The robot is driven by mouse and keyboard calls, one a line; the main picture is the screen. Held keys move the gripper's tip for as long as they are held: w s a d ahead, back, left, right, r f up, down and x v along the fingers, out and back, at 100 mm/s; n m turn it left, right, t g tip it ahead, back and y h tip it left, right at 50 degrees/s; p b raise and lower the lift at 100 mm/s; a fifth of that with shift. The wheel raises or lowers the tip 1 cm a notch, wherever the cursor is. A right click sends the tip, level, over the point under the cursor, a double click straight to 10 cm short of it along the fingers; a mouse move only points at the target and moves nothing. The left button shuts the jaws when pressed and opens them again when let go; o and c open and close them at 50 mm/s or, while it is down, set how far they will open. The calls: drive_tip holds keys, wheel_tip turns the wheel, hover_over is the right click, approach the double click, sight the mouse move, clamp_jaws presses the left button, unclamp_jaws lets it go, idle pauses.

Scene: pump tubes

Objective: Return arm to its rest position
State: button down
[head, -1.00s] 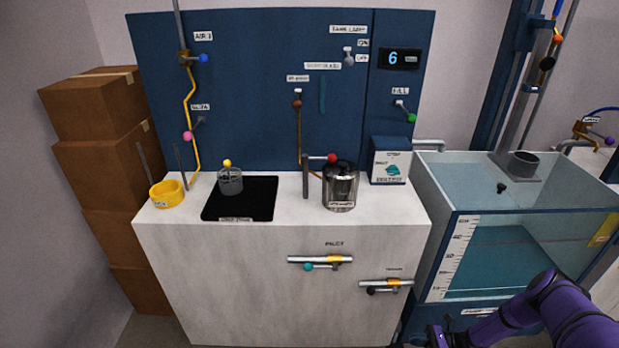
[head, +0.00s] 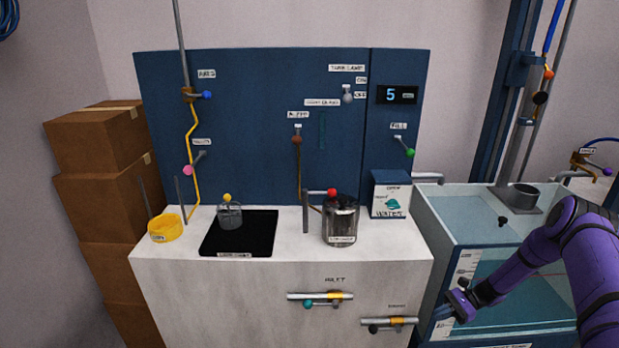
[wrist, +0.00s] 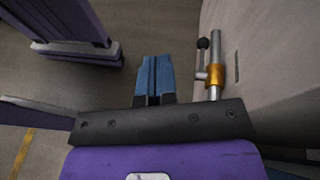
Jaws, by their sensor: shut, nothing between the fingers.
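My purple arm reaches in from the right edge of the head view, bent at the elbow in front of the glass tank. My gripper (head: 441,312) is low, near the right front corner of the white cabinet. In the wrist view the gripper (wrist: 154,60) has its two blue fingers together, with nothing seen between them. The fingers point down toward the floor. A pipe with a brass fitting and a dark-knobbed lever (wrist: 214,75) is just to the right of the fingers, apart from them.
The white cabinet (head: 220,300) carries a yellow ring (head: 165,230), a black mat (head: 258,238) and a metal pot (head: 341,222). Two valve pipes stick out of its front, the lower one (head: 390,321) near my gripper. The water tank (head: 450,225) stands right. Cardboard boxes (head: 95,205) stand left.

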wheel_tip(320, 180, up, 31)
drive_tip(key=w+a+n+h, duration=0.2)
drive_tip(key=a+n+h, duration=0.1)
drive_tip(key=n+h, duration=0.35)
drive_tip(key=s+a+r+n+t+h, duration=0.1)
drive_tip(key=s+a+r+h, duration=0.15)
drive_tip(key=r, duration=0.35)
drive_tip(key=s+a+r+n+h, duration=0.1)
drive_tip(key=s+r, duration=0.3)
drive_tip(key=r, duration=0.3)
drive_tip(key=s+a+r+n+t+h, duration=0.1)
drive_tip(key=s+r+n, duration=0.15)
drive_tip(key=r, duration=0.35)
drive_tip(key=s+a+r+n+t+h, duration=0.1)
drive_tip(key=s+r+t, duration=0.2)
drive_tip(key=s, duration=0.9)
drive_tip(key=s+a+r+n+t+h, duration=0.2)
drive_tip(key=s+r, duration=0.4)
drive_tip(key=s, duration=0.7)
drive_tip(key=shift+r+n+t, duration=0.3)
drive_tip(key=shift+r+t, duration=0.1)
drive_tip(key=shift+t, duration=0.3)
